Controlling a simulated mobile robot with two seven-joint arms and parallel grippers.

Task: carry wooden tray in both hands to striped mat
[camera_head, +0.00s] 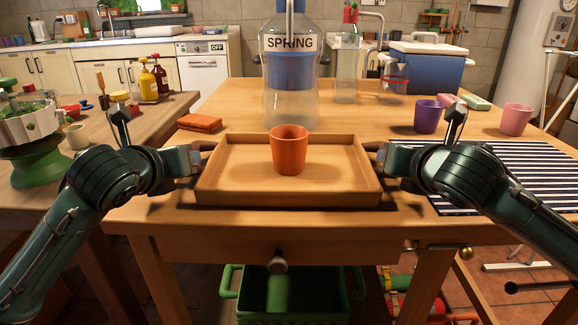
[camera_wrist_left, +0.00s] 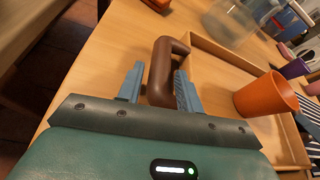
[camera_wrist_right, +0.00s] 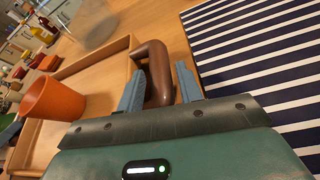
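The wooden tray (camera_head: 232,197) lies flat on the wooden table, with an orange cup (camera_head: 289,150) standing upright in it. My left gripper (camera_head: 203,158) is at the tray's left side. In the left wrist view my left gripper (camera_wrist_left: 158,90) is open, its fingers on either side of the brown left handle (camera_wrist_left: 160,68). My right gripper (camera_head: 376,158) is at the right side. In the right wrist view my right gripper (camera_wrist_right: 160,88) is open around the brown right handle (camera_wrist_right: 154,58), with a gap beside it. The striped mat (camera_head: 490,168) lies right of the tray, partly behind my right arm.
A purple cup (camera_head: 428,116) and a pink cup (camera_head: 515,119) stand behind the mat. A large clear bottle (camera_head: 290,95) stands behind the tray, and a folded orange cloth (camera_head: 199,122) lies at its back left. The mat's visible surface is clear.

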